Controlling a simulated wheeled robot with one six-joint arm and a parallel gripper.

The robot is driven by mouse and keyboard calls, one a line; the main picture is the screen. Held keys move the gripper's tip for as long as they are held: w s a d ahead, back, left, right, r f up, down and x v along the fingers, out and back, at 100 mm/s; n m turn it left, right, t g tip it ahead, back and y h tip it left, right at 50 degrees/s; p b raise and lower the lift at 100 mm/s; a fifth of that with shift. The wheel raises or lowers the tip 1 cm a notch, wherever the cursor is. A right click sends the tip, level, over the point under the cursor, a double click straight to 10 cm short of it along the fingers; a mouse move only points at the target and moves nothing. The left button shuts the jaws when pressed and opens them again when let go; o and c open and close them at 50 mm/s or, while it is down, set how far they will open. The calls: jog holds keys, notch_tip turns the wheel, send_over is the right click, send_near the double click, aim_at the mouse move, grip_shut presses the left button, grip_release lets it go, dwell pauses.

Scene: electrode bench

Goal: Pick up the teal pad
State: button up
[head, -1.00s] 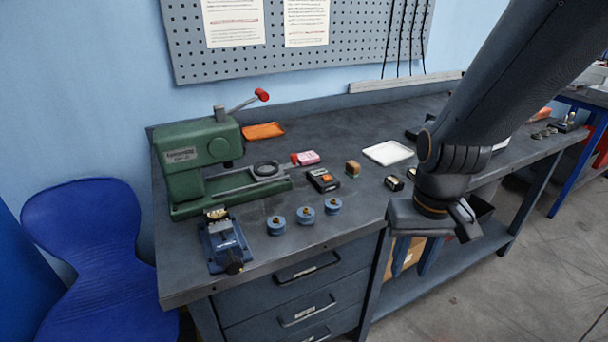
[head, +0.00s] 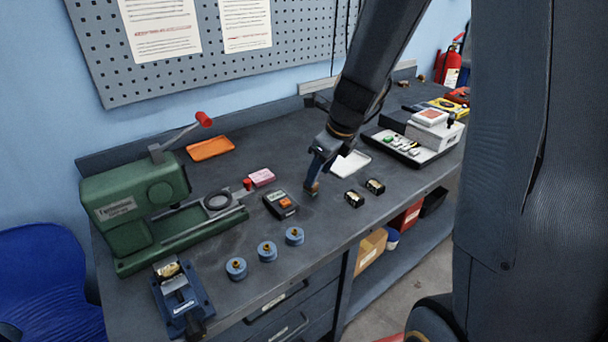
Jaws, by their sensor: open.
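My gripper (head: 314,181) is lowered at the middle of the bench, over a small tan block with a thin greenish edge at its base (head: 311,194). My gripper is open and hides most of that block. I cannot tell whether the fingers touch it. The greenish edge is the only thing near teal that I see here; it is too small and covered to tell whether it is the teal pad.
A black device with an orange button (head: 281,204) stands close left of my gripper. Two small black items (head: 365,192) lie to the right and a white tray (head: 352,164) behind. Blue round pieces (head: 267,252) and a green press (head: 135,205) are left.

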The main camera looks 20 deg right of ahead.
jog(key=w+f, duration=0.1)
jog(key=f, duration=0.1)
jog(key=w+f+m, duration=0.1)
jog(key=w+f, duration=0.1)
jog(key=w+a+f+m+b, duration=0.1)
jog(key=f, duration=0.2)
jog(key=shift+w, duration=0.3)
jog(key=shift+r, duration=0.1)
jog(key=c, duration=1.1)
jog(key=shift+r+p, duration=1.1)
jog(key=shift+r, duration=3.9)
jog(key=shift+c, duration=0.2)
